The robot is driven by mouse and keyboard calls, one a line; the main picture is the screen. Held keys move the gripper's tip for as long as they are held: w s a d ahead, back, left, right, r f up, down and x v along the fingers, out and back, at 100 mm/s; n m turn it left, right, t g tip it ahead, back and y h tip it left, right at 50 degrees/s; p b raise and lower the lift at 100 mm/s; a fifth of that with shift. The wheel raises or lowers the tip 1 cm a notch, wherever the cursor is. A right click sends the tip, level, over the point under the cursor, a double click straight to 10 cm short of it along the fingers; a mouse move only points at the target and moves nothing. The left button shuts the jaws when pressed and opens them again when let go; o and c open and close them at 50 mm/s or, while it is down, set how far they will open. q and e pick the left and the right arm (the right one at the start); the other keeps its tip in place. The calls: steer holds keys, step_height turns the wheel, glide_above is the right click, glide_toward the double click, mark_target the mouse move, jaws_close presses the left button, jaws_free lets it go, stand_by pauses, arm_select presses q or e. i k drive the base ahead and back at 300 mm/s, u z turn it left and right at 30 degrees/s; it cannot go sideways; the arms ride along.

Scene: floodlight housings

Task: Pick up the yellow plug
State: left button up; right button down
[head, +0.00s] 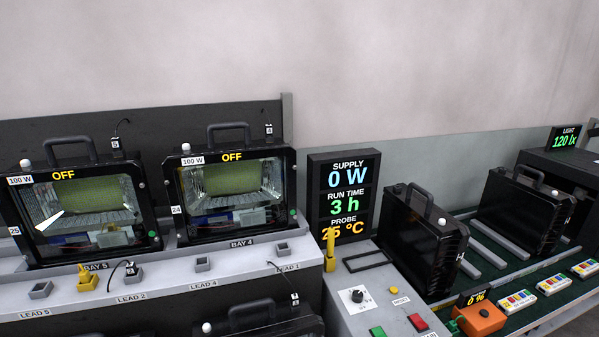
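A yellow plug-like piece (88,281) is on the grey ledge at the left, near the BAY 5 label. A second, upright yellow piece (330,252) stands at the left edge of the grey control panel, in front of the display. I cannot tell for certain which of the two is the plug. Neither of my grippers is in view.
Two floodlight housings marked OFF (232,195) stand behind the ledge (172,272), which has small square sockets. A display (345,190) reads 0 W, 3 h, 25 °C. Black housings (425,240) and an orange box (480,318) are at the right.

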mark_target(85, 278)
steer(key=u, duration=1.5)
